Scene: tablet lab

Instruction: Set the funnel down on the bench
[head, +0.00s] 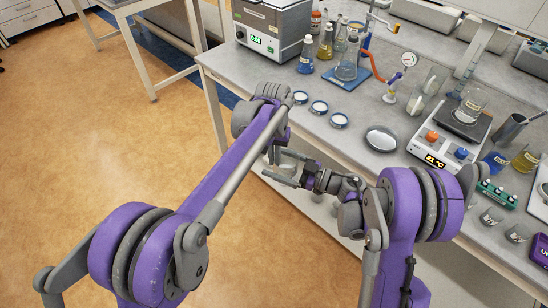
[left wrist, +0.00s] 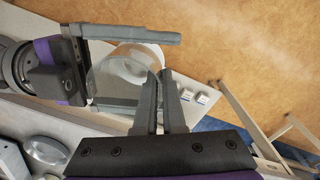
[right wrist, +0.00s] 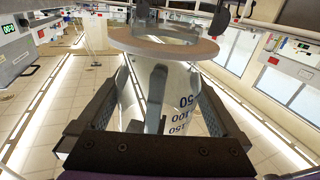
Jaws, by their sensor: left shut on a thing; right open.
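The funnel (left wrist: 112,72) is a clear, wide-mouthed piece with a pale round part, held in the air off the bench's front edge. My left gripper (left wrist: 160,78) is shut on its wall, with the two fingers close together. In the right wrist view the funnel (right wrist: 165,85) has a broad brownish rim and dark printed graduations. My right gripper (right wrist: 155,100) is open, its fingers on either side of the funnel; whether they touch it I cannot tell. In the head view my right gripper (head: 283,167) is beside the left arm's end, and the funnel is mostly hidden there.
The grey bench (head: 345,185) has a bare patch near its front edge. Several small dishes (head: 318,107) and a round metal dish (head: 381,139) stand behind it. A hotplate (head: 450,140) is at the right, a flask (head: 347,68) at the back. Open floor lies left.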

